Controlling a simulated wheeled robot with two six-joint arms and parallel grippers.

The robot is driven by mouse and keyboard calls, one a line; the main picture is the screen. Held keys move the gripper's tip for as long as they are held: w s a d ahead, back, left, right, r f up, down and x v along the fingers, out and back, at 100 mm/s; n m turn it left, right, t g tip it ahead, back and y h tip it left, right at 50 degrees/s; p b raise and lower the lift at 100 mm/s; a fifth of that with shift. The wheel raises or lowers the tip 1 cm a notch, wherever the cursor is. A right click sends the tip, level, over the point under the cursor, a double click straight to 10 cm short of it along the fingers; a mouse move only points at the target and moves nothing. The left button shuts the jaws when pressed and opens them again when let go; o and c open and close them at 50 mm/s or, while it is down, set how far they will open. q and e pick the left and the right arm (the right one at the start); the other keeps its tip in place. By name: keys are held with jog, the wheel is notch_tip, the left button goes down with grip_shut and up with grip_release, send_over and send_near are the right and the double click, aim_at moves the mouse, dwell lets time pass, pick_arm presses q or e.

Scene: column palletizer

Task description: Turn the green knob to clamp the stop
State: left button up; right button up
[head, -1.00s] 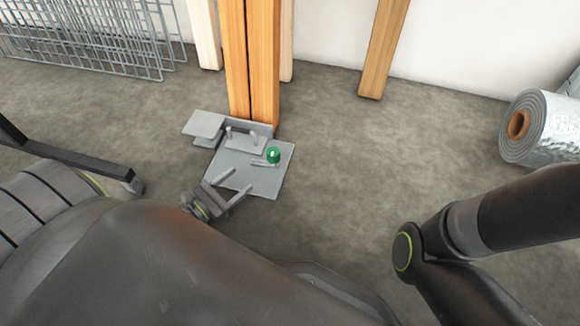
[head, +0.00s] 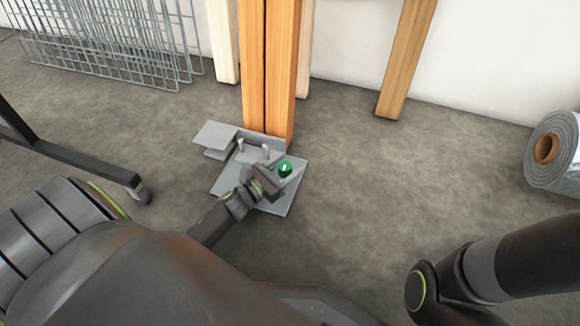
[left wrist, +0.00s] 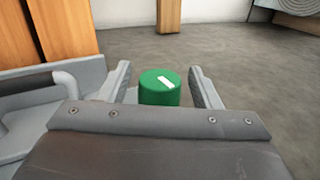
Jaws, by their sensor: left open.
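The green knob (head: 285,168) with a white mark on its top stands on the grey metal plate (head: 280,207) at the foot of the wooden posts. In the left wrist view the knob (left wrist: 160,87) shows between the two open fingers of my left gripper (left wrist: 163,85), with a gap on each side. In the head view my left gripper (head: 280,175) is low over the plate, right beside the knob, its fingers partly hidden by its body. The stop cannot be told apart clearly from the plate's other grey parts. My right gripper is out of view.
Wooden posts (head: 268,60) rise right behind the plate. Grey handles (head: 253,147) stand up left of the knob. Wire mesh panels (head: 100,40) lean at the back left, and a wrapped roll (head: 560,150) lies at the right. The floor right of the plate is clear.

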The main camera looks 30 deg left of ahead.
pick_arm(q)
jog(key=shift+x, duration=0.8)
jog(key=shift+c, duration=0.5)
grip_shut()
